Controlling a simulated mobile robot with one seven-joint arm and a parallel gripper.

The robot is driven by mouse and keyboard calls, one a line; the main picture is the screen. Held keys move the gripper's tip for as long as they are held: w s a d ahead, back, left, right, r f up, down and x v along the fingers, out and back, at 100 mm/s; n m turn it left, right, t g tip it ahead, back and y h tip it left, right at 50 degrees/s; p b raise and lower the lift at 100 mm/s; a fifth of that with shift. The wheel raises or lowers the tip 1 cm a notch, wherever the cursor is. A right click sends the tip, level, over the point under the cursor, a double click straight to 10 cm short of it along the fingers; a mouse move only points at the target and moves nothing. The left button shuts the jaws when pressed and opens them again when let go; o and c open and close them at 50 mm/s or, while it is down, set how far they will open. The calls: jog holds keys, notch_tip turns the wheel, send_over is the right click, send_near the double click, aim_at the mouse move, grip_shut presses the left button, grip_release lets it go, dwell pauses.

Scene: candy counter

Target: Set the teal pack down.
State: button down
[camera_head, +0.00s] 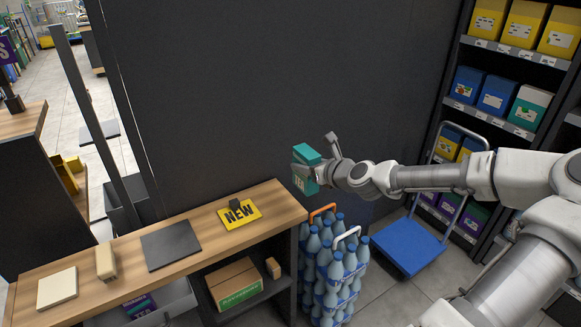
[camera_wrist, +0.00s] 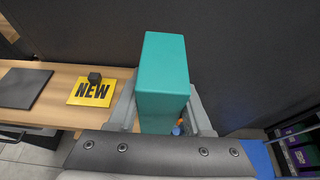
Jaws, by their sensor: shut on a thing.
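The teal pack (camera_head: 305,168) is a box held upright in my gripper (camera_head: 318,170), with white lettering on one side. In the wrist view the teal pack (camera_wrist: 163,75) stands between the two grey fingers of my gripper (camera_wrist: 163,108). The gripper is shut on it. The pack is in the air just beyond the right end of the wooden counter (camera_head: 200,225), above the bottle packs. A yellow NEW card (camera_head: 239,214) with a small dark block lies at that end of the counter; the NEW card (camera_wrist: 92,91) is left of the pack in the wrist view.
A dark square mat (camera_head: 171,245), a tan block (camera_head: 106,262) and a cream slab (camera_head: 58,288) lie on the counter. Blue bottle packs (camera_head: 332,270) stand on the floor at its right end. A blue trolley (camera_head: 408,246) and stocked shelves are further right. A dark wall rises behind.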

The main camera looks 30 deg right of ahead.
jog(key=shift+s+d+r, duration=0.45)
jog(key=shift+d, duration=0.1)
jog(key=w+a+f+p, duration=0.1)
jog(key=a+p, duration=0.3)
jog(key=a, duration=0.9)
jog(key=w+a+p, duration=0.1)
jog(key=a+p, duration=0.3)
jog(key=a, duration=0.9)
jog(key=shift+w+f, duration=0.35)
jog(key=shift+d, duration=0.1)
